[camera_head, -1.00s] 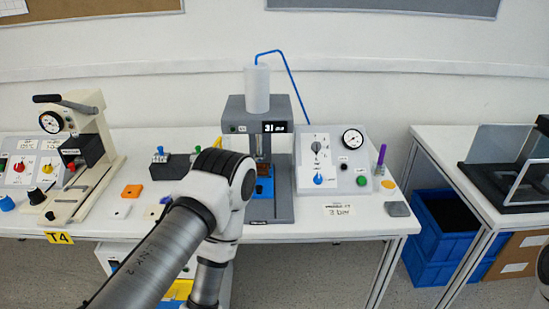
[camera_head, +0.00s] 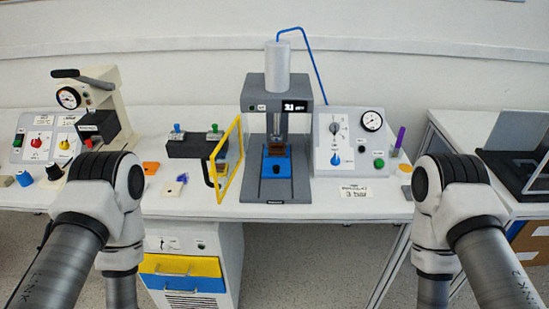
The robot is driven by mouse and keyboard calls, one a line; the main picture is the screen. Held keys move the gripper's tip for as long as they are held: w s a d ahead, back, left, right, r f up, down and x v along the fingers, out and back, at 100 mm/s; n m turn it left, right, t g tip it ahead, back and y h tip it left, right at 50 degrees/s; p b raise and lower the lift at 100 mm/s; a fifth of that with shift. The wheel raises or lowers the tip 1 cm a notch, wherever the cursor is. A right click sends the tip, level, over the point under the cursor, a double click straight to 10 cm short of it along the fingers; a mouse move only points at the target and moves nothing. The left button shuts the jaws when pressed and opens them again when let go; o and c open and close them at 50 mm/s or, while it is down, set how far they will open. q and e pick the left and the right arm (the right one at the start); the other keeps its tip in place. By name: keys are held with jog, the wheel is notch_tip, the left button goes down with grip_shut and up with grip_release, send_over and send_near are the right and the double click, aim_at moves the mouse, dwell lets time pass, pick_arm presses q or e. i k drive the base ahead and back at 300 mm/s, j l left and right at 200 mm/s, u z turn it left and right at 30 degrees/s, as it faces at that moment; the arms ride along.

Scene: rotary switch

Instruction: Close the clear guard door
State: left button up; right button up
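The clear guard door (camera_head: 226,160) has a yellow frame and a dark handle on its left side. It stands swung open at the left front of the grey press (camera_head: 308,135). Inside the press, a blue fixture (camera_head: 277,166) sits under the ram with a small brown part on it. My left arm comes in from the lower left and my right arm from the lower right. Only their links and joints show; neither gripper is in view. Both arms are apart from the door in the picture.
A control box with a gauge (camera_head: 371,121) stands right of the press. A dark two-button box (camera_head: 187,147) stands behind and left of the door. A cream hand press (camera_head: 112,100) is farther left. A drawer cabinet (camera_head: 212,239) is under the table.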

aim_at(212, 158)
jog(key=i+j+z, duration=0.15)
jog(key=j+z, duration=0.2)
jog(key=j, duration=0.45)
jog(key=i+j+z, duration=0.1)
jog(key=j+z, duration=0.25)
jog(key=j, duration=0.45)
jog(key=j+z, duration=0.3)
jog(key=j, duration=0.55)
jog(key=k+l+z, duration=0.15)
jog(key=l, duration=0.25)
jog(key=i, duration=0.05)
